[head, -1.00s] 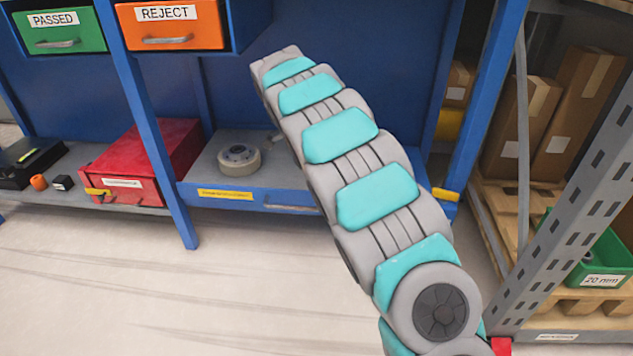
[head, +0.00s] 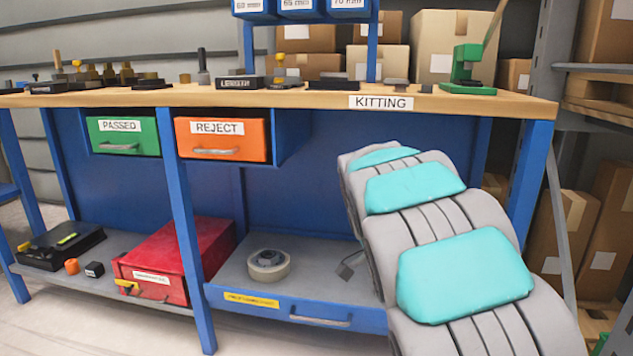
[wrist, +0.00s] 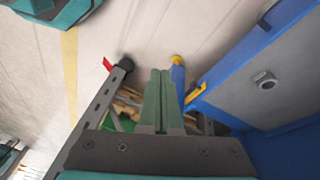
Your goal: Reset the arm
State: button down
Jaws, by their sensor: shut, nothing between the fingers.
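My arm, grey with turquoise pads, fills the right part of the head view and leans up and to the left in front of the workbench. Its gripper end is hidden in the head view. In the wrist view my gripper (wrist: 163,75) shows as two greenish fingers pressed together with nothing between them. The fingers point towards the floor and the foot of the rack. Blue bench panelling (wrist: 255,85) is close on their right in the wrist view.
The blue workbench has a wooden top (head: 310,99) with tools, a green PASSED drawer (head: 123,136) and an orange REJECT drawer (head: 220,139). A red box (head: 180,258) and a round roll (head: 268,265) lie on the lower shelf. A grey rack with boxes (head: 558,235) stands right.

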jog(key=s+f+n+y, duration=0.2)
jog(key=s+n, duration=0.6)
jog(key=s, duration=0.8)
jog(key=s+f+n+y, duration=0.15)
jog(key=s+n, duration=0.65)
jog(key=s, duration=0.8)
notch_tip(320, 180, up, 15)
jog(key=p, duration=1.5)
jog(key=shift+a+f+g, duration=0.2)
jog(key=shift+a+g, duration=0.15)
jog(key=shift+g, duration=0.05)
